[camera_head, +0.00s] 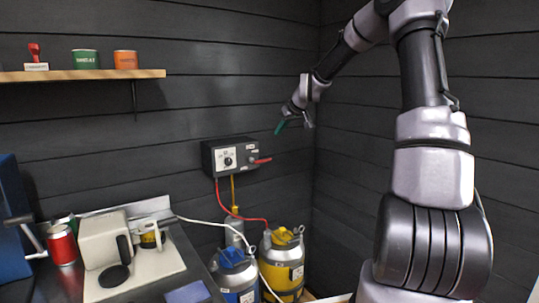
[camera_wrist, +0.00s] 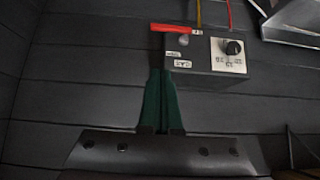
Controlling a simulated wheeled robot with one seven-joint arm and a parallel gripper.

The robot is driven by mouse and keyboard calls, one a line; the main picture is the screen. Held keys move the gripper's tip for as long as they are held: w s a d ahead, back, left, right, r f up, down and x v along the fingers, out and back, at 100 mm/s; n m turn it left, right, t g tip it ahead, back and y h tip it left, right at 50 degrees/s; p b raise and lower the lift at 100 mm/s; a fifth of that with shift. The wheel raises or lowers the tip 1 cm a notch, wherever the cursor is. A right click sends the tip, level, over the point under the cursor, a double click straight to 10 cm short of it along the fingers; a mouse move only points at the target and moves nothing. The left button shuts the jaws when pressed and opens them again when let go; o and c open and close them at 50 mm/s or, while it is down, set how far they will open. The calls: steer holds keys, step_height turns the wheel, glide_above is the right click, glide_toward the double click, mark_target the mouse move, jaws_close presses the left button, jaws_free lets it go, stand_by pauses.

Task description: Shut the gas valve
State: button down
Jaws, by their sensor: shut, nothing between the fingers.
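A dark control box (camera_head: 228,155) is fixed to the back wall, with a round black knob on a white plate. A red lever (camera_head: 263,160) sticks out level from its right side. In the wrist view the box (camera_wrist: 205,82) and red lever (camera_wrist: 178,28) show beyond the fingers; one small label by the lever seems to read GAS. My gripper (camera_head: 279,128) is above and right of the box in the head view, apart from the lever. In the wrist view its green fingers (camera_wrist: 160,75) are together with nothing between them, pointing toward the lever's side of the box.
A counter at left holds a coffee maker (camera_head: 105,240) and a red can (camera_head: 61,245). A shelf (camera_head: 80,75) holds tins. The wall around my gripper is clear.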

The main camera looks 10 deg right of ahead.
steer(key=s+f+x, duration=0.2)
steer(key=x, duration=1)
steer(key=shift+w+d+f, duration=0.3)
steer(key=shift+w, duration=0.05)
